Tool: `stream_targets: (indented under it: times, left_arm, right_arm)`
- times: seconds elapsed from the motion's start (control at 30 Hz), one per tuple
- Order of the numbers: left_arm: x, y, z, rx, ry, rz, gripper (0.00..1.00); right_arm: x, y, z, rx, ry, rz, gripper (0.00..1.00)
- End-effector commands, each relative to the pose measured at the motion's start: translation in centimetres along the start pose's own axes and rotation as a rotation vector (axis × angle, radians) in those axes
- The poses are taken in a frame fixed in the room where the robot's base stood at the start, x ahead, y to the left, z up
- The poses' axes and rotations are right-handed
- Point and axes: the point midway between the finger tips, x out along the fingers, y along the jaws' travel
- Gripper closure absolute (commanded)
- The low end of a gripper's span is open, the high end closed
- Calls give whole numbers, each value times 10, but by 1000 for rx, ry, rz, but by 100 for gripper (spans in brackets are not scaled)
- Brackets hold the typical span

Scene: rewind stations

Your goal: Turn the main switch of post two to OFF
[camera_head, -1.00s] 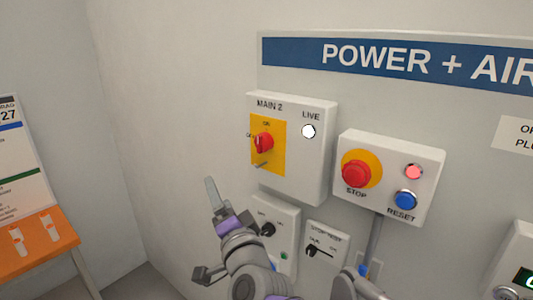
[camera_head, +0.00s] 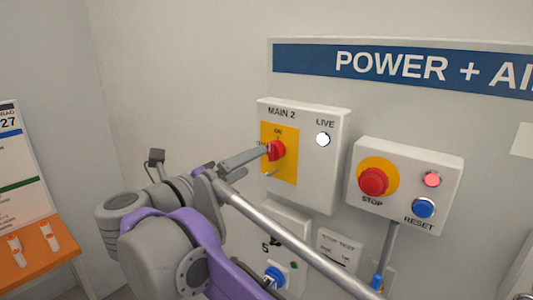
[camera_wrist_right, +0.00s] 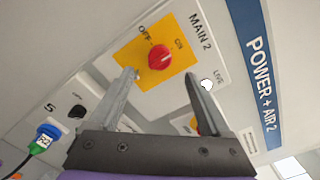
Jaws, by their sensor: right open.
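The main switch is a red rotary knob (camera_head: 276,150) on a yellow plate, on a white box (camera_head: 309,170) marked MAIN 2. In the right wrist view the knob (camera_wrist_right: 160,57) sits beside the labels OFF and ON; its mark seems to face ON, but this is small. My right gripper (camera_head: 262,153) is open at the switch, coming from the lower left. In the right wrist view its spread fingers (camera_wrist_right: 162,75) frame the knob, which lies between and just beyond the tips. I cannot tell whether they touch it. My left gripper is not in view.
The white LIVE lamp (camera_head: 323,139) is on the same box. A red STOP button (camera_head: 373,181) and blue RESET button (camera_head: 423,208) are on a box to the right. Smaller control boxes sit below, partly hidden by my arm. An orange table (camera_head: 38,250) stands at left.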

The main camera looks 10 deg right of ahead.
Motion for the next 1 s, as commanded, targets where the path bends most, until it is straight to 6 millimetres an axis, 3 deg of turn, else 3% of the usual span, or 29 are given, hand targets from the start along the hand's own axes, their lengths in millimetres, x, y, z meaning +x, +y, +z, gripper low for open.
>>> stream_targets:
  times: [0.1,0.3,0.73,0.77,1.0]
  left_arm:
    - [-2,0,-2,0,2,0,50]
    - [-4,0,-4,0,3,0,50]
    - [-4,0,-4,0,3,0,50]
    - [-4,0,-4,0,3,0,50]
    - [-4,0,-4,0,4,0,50]
  right_arm:
    - [26,-2,0,-1,3,-4,19]
    - [55,-1,0,-1,0,-2,19]
    - [66,0,0,-1,-3,0,19]
    - [66,0,0,-1,-3,0,21]
    - [66,0,0,-1,-3,0,64]
